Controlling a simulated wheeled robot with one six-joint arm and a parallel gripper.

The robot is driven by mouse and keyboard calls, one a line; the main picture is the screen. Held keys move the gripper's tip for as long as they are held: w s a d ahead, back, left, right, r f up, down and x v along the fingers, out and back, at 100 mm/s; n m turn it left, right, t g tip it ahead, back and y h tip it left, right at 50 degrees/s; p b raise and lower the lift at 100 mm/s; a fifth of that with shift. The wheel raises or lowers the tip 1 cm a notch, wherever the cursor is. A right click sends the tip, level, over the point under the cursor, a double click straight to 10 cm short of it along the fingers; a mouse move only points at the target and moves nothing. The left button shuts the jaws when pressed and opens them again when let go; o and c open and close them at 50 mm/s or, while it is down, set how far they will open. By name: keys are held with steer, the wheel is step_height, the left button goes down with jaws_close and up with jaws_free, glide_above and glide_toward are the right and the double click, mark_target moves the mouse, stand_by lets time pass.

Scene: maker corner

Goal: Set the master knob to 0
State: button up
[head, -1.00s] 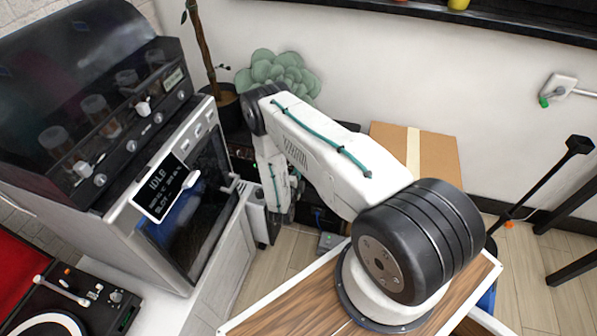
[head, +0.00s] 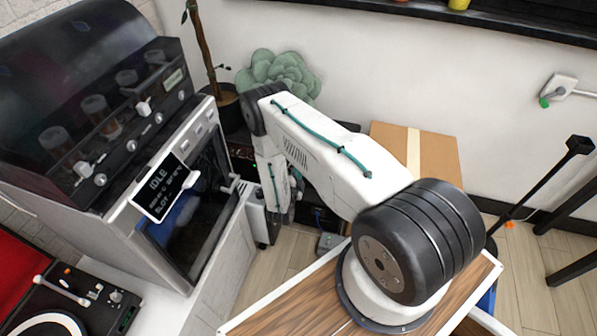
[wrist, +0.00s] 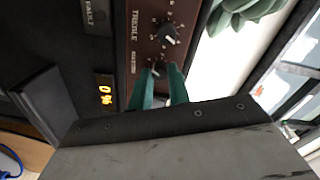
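In the wrist view, my gripper (wrist: 160,76) has two green fingers at a brown control panel (wrist: 130,50). A dark knob with a light pointer (wrist: 155,71) shows between the fingertips, below the knob marked TREBLE (wrist: 165,33). Its small label is too blurred to read for sure, so I cannot confirm it is the master knob. The fingers stand on both sides of it and hide its edges. I cannot tell whether they touch it. An orange display (wrist: 105,95) beside the panel is sideways and its digits are unclear. In the head view my arm hides the gripper's tips.
A grey-green succulent (head: 278,75) stands behind the arm. A cardboard box (head: 395,140) is to the right. A machine with an IDLE screen (head: 160,188) stands at left. A black box-like part (wrist: 45,105) juts out left of the display.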

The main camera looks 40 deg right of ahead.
steer(key=o, duration=0.4)
steer(key=shift+w+a, duration=0.1)
steer(key=shift+a, duration=0.05)
steer(key=shift+c, duration=0.2)
steer(key=v, duration=0.7)
steer(key=shift+s+a, duration=0.2)
steer(key=shift+s, duration=0.1)
